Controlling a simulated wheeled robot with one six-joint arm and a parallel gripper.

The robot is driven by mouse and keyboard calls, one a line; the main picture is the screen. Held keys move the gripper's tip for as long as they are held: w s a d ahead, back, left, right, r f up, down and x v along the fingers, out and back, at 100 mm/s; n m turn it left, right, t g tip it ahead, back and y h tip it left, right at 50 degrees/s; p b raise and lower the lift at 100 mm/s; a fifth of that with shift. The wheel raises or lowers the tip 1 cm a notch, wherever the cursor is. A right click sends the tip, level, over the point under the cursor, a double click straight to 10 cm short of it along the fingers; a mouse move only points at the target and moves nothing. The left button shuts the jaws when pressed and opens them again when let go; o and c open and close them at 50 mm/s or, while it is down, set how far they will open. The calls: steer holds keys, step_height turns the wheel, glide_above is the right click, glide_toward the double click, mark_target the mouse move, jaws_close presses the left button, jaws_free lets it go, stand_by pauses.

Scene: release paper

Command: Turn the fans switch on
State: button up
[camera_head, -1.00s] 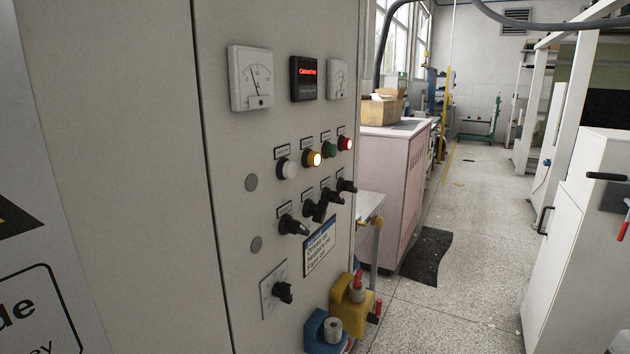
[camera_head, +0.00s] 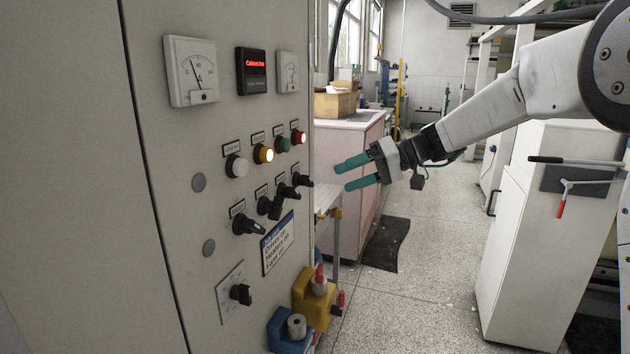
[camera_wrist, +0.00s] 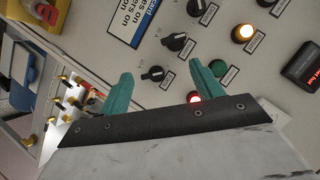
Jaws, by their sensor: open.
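In the head view the nearest switch (camera_head: 247,225) is at lower left and the farthest switch (camera_head: 302,179) is at the cabinet's right edge.
Indicator lamps, including a lit yellow one (camera_head: 263,154) and a lit red one (camera_head: 299,138), sit above the switches. A blue-and-white sign (camera_head: 278,243) is below them. Yellow and blue devices (camera_head: 315,303) protrude low on the cabinet. Open floor (camera_head: 420,300) lies to the right.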

steer(key=y, duration=0.2)
glide_toward(312, 181)
steer(key=x, duration=0.2)
steer(key=shift+n+t, duration=0.3)
steer(key=shift+t, duration=0.1)
steer(key=x, duration=0.7)
steer(key=shift+s+a, duration=0.1)
steer(key=shift+a, duration=0.1)
steer(key=shift+c, duration=0.3)
steer(key=c, duration=0.9)
